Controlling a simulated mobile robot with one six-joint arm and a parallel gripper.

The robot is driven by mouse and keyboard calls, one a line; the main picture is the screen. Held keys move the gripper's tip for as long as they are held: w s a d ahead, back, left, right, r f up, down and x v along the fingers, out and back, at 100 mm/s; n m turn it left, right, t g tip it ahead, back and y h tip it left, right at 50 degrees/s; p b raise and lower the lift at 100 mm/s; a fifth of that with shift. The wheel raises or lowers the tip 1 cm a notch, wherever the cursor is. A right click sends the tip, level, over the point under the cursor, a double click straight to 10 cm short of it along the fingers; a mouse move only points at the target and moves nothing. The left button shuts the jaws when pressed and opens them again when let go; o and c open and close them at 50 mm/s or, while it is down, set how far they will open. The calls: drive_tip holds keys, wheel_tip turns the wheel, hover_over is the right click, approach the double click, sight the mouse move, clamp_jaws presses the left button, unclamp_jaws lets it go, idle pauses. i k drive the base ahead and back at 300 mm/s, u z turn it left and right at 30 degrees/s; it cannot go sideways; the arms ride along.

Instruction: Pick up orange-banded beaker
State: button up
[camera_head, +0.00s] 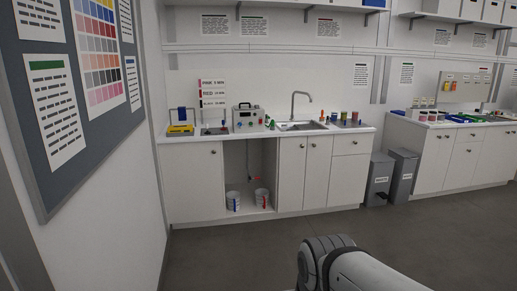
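No beaker with an orange band can be made out for sure. Several small coloured jars or containers (355,117) stand on the counter (190,138) right of the sink (300,126). A small orange-red item (323,115) stands by the sink's right edge. These are too small to tell apart from here. Part of my arm shows at the bottom of the picture, right of the middle. My gripper is out of view.
Two white buckets (233,202) stand in the open bay under the counter. Two grey bins (380,178) stand between this cabinet and the right-hand one (437,158). A notice board (50,120) hangs on the left wall. The floor (230,255) ahead is clear.

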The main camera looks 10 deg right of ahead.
sight(354, 114)
drive_tip(key=z, duration=0.6)
drive_tip(key=i, duration=1.3)
drive_tip(key=z, duration=1)
drive_tip(key=i, duration=1.95)
drive_tip(key=z, duration=0.35)
drive_tip(key=i, duration=1.8)
drive_tip(key=u, duration=0.75)
drive_tip(key=i, duration=1.65)
drive_tip(key=u, duration=1.3)
drive_tip(key=i, duration=0.7)
drive_tip(key=u, duration=0.2)
drive_tip(key=k, duration=0.85)
drive_tip(key=u, duration=0.15)
drive_tip(key=i, duration=0.65)
drive_tip(key=u, duration=0.05)
